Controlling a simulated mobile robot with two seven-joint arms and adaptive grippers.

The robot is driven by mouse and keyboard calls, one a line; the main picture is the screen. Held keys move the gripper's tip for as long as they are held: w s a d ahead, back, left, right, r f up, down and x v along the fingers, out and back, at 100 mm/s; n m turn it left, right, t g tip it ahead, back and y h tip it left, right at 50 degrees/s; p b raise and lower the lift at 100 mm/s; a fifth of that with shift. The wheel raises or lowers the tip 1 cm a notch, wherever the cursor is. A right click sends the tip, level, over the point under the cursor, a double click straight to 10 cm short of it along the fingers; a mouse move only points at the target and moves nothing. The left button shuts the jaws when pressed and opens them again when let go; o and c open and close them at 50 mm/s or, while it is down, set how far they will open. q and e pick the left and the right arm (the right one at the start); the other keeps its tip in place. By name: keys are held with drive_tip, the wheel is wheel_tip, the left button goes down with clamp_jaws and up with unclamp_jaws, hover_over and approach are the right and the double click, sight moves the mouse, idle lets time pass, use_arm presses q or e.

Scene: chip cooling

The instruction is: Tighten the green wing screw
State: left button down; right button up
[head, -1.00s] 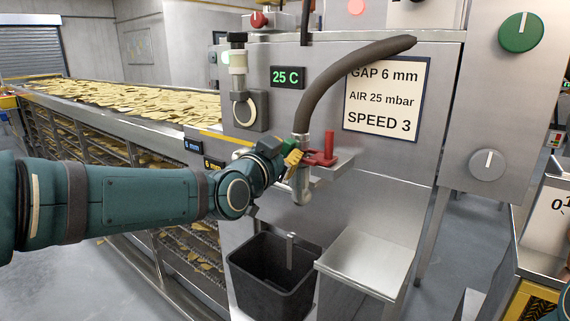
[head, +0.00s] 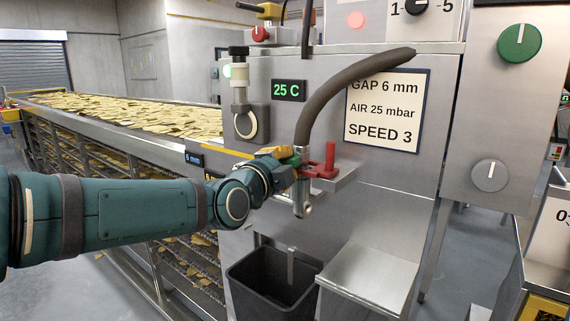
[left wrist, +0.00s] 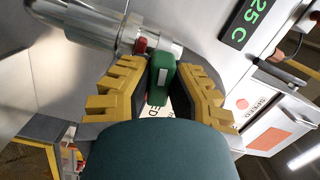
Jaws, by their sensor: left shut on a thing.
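The green wing screw (left wrist: 161,80) sits between the yellow-padded fingers of my left gripper (left wrist: 158,92) in the left wrist view. The gripper is shut on it. In the head view my left gripper (head: 285,168) is at the pipe fitting (head: 301,195) below the dark hose, and the screw is mostly hidden by it there. In the left wrist view the metal fitting (left wrist: 100,25) lies just beyond the screw. My right gripper does not show.
A red clamp-like part (head: 322,165) stands on the small shelf right of the fitting. The dark hose (head: 345,90) curves above. A black bin (head: 272,280) and a steel ledge (head: 362,265) are below. A conveyor with chips (head: 120,108) runs at left.

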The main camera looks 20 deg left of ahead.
use_arm(q)
drive_tip(key=m, duration=0.4)
drive_tip(key=shift+m, duration=0.3)
drive_tip(key=m, duration=0.3)
drive_tip(key=shift+m+p, duration=0.3)
drive_tip(key=m, duration=0.3)
drive_tip(key=shift+r+m, duration=0.1)
drive_tip(key=shift+m, duration=2)
drive_tip(key=c, duration=0.9)
unclamp_jaws()
drive_tip(key=shift+d, duration=0.1)
drive_tip(key=shift+o, duration=0.2)
